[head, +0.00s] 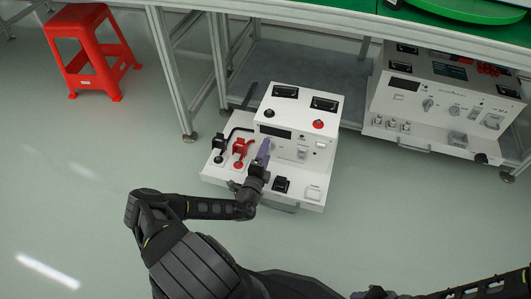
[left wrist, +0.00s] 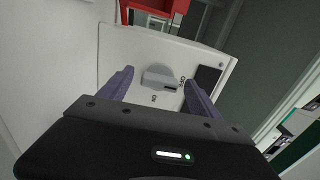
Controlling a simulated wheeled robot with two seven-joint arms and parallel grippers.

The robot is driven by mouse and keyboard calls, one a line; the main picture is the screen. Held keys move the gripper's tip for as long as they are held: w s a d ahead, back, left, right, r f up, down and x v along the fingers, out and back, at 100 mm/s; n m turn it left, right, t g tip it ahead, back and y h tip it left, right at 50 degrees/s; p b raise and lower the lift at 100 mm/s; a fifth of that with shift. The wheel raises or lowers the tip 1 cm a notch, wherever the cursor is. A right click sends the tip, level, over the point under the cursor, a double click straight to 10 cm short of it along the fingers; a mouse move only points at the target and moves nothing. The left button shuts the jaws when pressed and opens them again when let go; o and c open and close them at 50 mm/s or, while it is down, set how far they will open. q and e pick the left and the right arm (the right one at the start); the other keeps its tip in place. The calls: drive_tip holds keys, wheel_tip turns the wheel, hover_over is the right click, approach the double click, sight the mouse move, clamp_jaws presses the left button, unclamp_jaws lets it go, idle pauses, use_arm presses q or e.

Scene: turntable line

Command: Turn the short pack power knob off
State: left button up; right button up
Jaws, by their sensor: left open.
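The short pack (head: 330,105) is a white instrument box on a low white base, with a dark display and several controls on its front. My left gripper (head: 264,149) is at the front panel, just below the display, and hides what is behind it there. In the left wrist view my left gripper (left wrist: 159,77) has its two purple fingers apart. A grey round knob (left wrist: 158,76) with a raised bar lies on the white panel between the fingertips. Whether the fingers touch it I cannot tell. A dark part of my right arm (head: 480,287) shows at the bottom right edge; its jaws are not clear.
Red (head: 240,148) and black clamps stand left of the gripper on the base. A larger white instrument (head: 435,75) stands to the right under the metal-framed table (head: 300,12). A red stool (head: 95,60) is at the back left. The floor in front is clear.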

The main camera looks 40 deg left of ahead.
use_arm(q)
drive_tip(key=p+v, duration=0.2)
drive_tip(key=v, duration=0.5)
drive_tip(key=shift+s+d, duration=0.15)
drive_tip(key=shift+s, duration=0.25)
drive_tip(key=shift+p, duration=0.3)
